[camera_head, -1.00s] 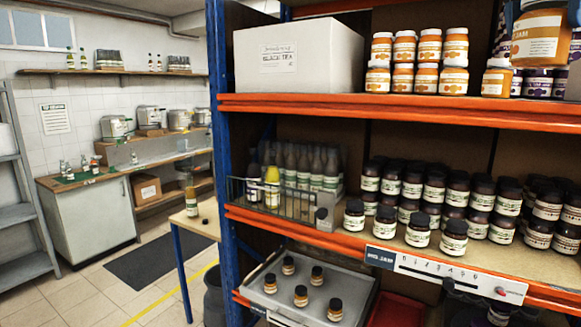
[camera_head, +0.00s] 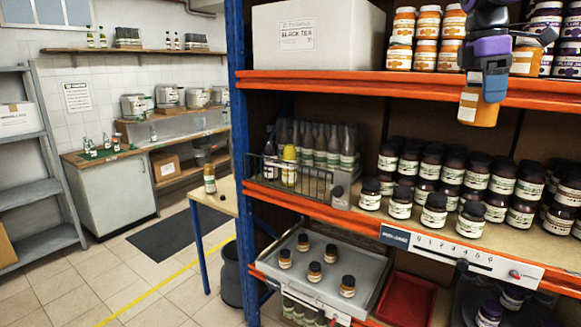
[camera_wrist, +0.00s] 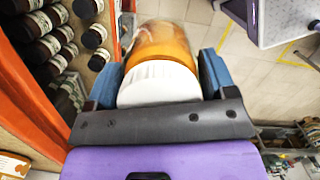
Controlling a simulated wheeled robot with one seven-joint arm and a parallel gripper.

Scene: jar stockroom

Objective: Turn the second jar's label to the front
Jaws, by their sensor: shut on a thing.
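My gripper (camera_head: 489,88) is shut on an orange jam jar (camera_head: 484,115) with a pale label, held in front of the upper shelf's orange edge. In the wrist view the jar's white lid (camera_wrist: 158,82) lies between my blue fingers (camera_wrist: 160,72); its label is not clear there. On the middle shelf, dark jars with black lids and pale labels stand in a front row: the first from the left (camera_head: 370,194), the second (camera_head: 400,203), the third (camera_head: 434,210) and the fourth (camera_head: 470,220). Their labels show toward the camera. I cannot tell which one is "the second jar".
Orange jars (camera_head: 427,40) and purple-labelled jars stand on the upper shelf beside a white box (camera_head: 315,38). A numbered strip (camera_head: 460,255) runs along the middle shelf's edge. Below are a grey tray (camera_head: 325,262) with small jars and a red bin (camera_head: 408,297). Floor is free at left.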

